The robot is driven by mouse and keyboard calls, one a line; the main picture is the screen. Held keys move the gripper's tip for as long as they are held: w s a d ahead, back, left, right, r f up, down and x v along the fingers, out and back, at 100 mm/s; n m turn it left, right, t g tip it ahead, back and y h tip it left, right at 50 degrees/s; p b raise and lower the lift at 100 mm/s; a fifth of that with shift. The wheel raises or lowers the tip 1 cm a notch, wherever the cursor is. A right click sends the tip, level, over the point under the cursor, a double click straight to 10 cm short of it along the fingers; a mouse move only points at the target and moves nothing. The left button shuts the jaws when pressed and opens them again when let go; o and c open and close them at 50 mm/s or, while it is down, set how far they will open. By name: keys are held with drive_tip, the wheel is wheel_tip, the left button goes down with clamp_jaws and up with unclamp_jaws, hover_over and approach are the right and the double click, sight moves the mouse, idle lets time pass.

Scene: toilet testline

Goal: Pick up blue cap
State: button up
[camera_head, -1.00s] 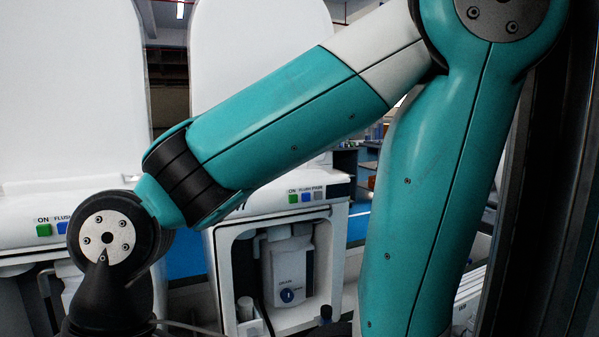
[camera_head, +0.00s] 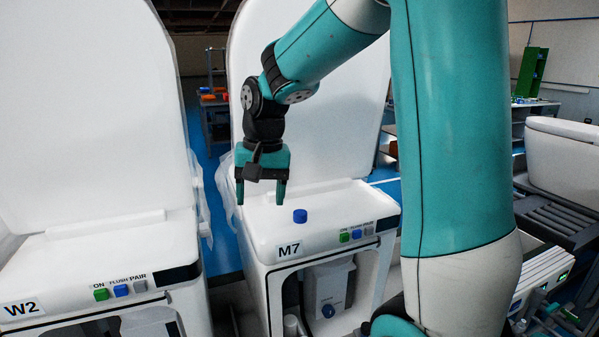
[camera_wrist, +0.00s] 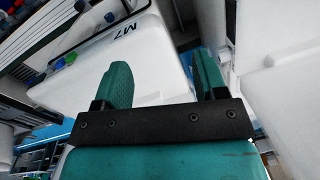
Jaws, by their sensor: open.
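The blue cap (camera_head: 300,216) is a short blue cylinder. It sits upright on the white top of the toilet unit marked M7 (camera_head: 262,228), near the front edge, above the M7 label. My gripper (camera_head: 261,197) is open and empty, its fingers pointing down. In the head view it is up and to the left of the cap, with no contact. In the wrist view the two teal fingers (camera_wrist: 162,75) stand apart with white M7 casing beyond them. I cannot make out the cap between them there.
The M7 unit has green, blue and grey buttons (camera_head: 357,233) on its front edge. Its raised white lid (camera_head: 310,110) stands behind my gripper. Another unit, W2 (camera_head: 100,250), with its own raised lid (camera_head: 95,120), is at left. A grey rack (camera_head: 560,200) is at right.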

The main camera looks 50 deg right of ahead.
drive_tip(key=w+d+r+m+h+p, duration=0.1)
drive_tip(key=w+d+r+m+p, duration=0.1)
drive_tip(key=d+r+m+p, duration=0.75)
drive_tip(key=n, duration=0.3)
hover_over(300, 212)
drive_tip(key=shift+g, duration=0.4)
wheel_tip(300, 212, down, 14)
drive_tip(key=shift+w+a+r+b, duration=0.1)
drive_tip(key=shift+w+a+b, duration=0.05)
drive_tip(key=shift+b, duration=0.15)
drive_tip(key=shift+f+p, duration=1.25)
drive_tip(key=shift+f, duration=1.5)
drive_tip(key=shift+c, duration=0.4)
drive_tip(key=c, duration=0.9)
